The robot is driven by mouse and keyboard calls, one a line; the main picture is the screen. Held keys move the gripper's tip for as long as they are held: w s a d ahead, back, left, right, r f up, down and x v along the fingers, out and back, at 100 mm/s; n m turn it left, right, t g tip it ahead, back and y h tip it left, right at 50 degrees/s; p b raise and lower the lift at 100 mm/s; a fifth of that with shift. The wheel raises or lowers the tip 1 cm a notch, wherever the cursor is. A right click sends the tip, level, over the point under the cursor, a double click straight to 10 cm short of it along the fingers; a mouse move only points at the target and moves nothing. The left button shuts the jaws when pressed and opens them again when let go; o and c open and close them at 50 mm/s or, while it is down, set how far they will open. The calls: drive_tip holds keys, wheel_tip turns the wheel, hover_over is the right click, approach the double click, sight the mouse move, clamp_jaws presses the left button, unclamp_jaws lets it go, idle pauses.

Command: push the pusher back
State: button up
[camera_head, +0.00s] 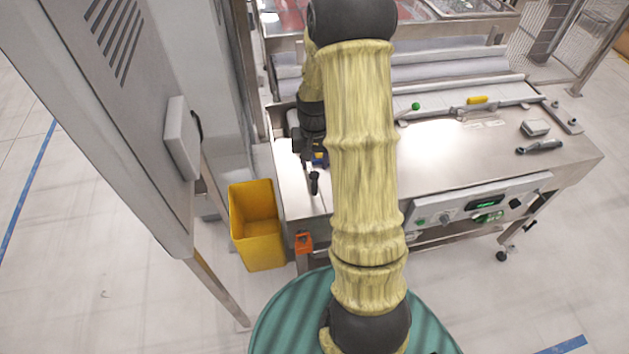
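My arm reaches forward over the left part of a steel machine table (440,165). My gripper (313,175) is dark and points down over the table's left end, partly hidden by my forearm. Whether its fingers are open or shut is not clear. A small blue and yellow part (320,159) shows close beside the gripper; I cannot tell whether they touch. No part is clearly recognisable as the pusher. A pale bar with a yellow block (477,100) and a green knob (416,106) lies along the back of the table, right of my arm.
A yellow bin (257,225) stands at the table's left front. A grey cabinet (150,90) rises at left. A sponge-like block (535,128) and a dark-handled tool (540,146) lie at right. A control panel (480,208) lines the front. The table's middle is clear.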

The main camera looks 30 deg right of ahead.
sight(314, 192)
wheel_tip(314, 192, down, 10)
drive_tip(key=shift+r+p, duration=0.1)
drive_tip(key=shift+p, duration=0.75)
clamp_jaws()
